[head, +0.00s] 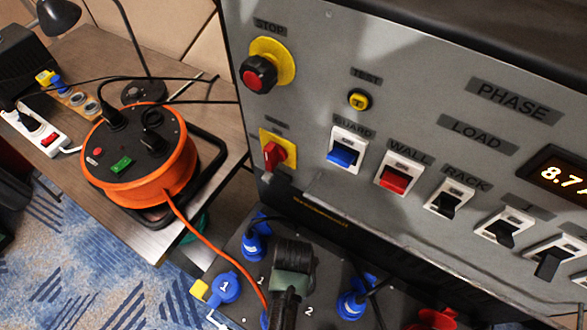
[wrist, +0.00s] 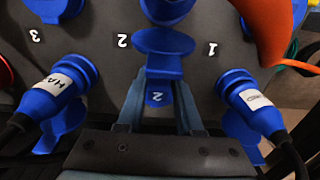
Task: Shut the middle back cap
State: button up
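In the head view my arm hides the middle back socket.
Blue plugs sit on both sides, at 3 (wrist: 62,88) and 1 (wrist: 248,98), with black cables. The console (head: 400,120) rises behind the sockets.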

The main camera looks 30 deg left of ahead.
grip_shut()
dwell(1.0)
